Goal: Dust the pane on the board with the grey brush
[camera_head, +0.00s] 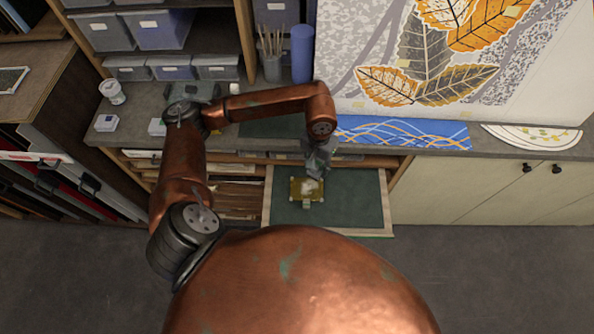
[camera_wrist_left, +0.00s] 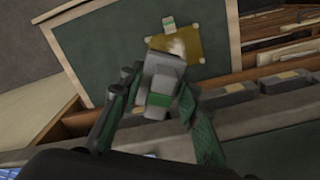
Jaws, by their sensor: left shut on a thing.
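My left gripper (camera_head: 318,168) reaches down over the counter's front edge toward the board. In the left wrist view its fingers (camera_wrist_left: 160,92) are shut on the grey brush (camera_wrist_left: 163,70), a grey block with a green band. The amber pane (camera_head: 298,185) lies on the green board (camera_head: 345,195); it also shows in the left wrist view (camera_wrist_left: 208,45), just beyond the brush. A whitish patch (camera_head: 312,188) shows on the pane. The brush overlaps the pane's near edge in the wrist view; I cannot tell whether they touch. My right gripper is not in view.
The board sticks out from below the grey counter (camera_head: 425,150). A small pale block (camera_head: 306,204) sits at the pane's front edge. A blue patterned strip (camera_head: 400,133) and a large leaf panel (camera_head: 430,60) are at the right. Drawers and shelves stand left; the front floor is clear.

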